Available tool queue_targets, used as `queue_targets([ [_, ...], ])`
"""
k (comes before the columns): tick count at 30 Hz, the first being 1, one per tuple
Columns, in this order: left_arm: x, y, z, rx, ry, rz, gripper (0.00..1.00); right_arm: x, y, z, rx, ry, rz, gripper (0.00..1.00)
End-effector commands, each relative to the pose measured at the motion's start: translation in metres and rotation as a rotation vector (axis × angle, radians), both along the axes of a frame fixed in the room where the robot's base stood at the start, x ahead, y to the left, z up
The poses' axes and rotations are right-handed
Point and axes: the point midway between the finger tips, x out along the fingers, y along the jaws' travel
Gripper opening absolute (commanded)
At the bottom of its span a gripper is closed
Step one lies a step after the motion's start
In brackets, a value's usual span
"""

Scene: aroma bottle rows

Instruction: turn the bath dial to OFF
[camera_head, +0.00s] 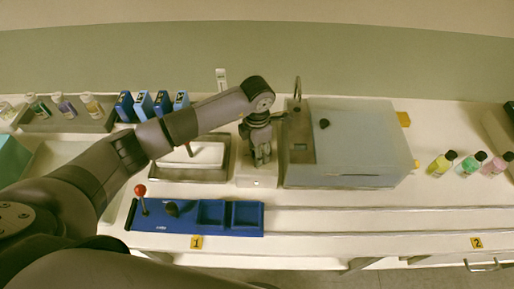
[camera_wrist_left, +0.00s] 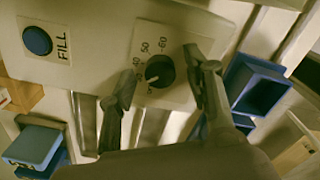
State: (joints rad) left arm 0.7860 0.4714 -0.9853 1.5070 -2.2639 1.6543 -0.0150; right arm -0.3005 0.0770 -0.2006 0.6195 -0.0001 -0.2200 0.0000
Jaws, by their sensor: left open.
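The bath dial (camera_wrist_left: 160,70) is a round dark knob on a pale panel, with numbers such as 40, 50 and 60 around it. A light mark on the knob points to the lower left in the left wrist view. No OFF label can be read; the left finger covers part of the scale. My left gripper (camera_wrist_left: 158,78) is open, one finger on each side of the dial; I cannot tell whether they touch it. In the head view the left gripper (camera_head: 261,158) points down beside the large grey box, hiding the dial. My right gripper is not in view.
A blue FILL button (camera_wrist_left: 37,40) sits on the same panel. The grey box (camera_head: 365,150) is right of the gripper. A blue tray (camera_head: 182,227) with a red-knobbed lever (camera_head: 140,191) lies in front. Several bottles (camera_head: 468,166) stand right; the right front counter is clear.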

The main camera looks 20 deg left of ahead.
Motion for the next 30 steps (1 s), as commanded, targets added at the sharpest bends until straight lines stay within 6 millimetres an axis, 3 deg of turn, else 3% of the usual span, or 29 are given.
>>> queue_targets([
  [6, -0.0001, -0.0002, -0.0005, 0.0, 0.0, 0.0, 0.46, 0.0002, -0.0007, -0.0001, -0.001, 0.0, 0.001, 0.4],
  [27, 0.0001, -0.0002, 0.0001, -0.001, 0.001, 0.0, 0.0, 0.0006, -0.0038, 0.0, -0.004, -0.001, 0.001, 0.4],
  [30, 0.0001, -0.0002, 0.0001, -0.001, 0.001, 0.001, 0.0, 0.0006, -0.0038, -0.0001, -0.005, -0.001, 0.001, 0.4],
])
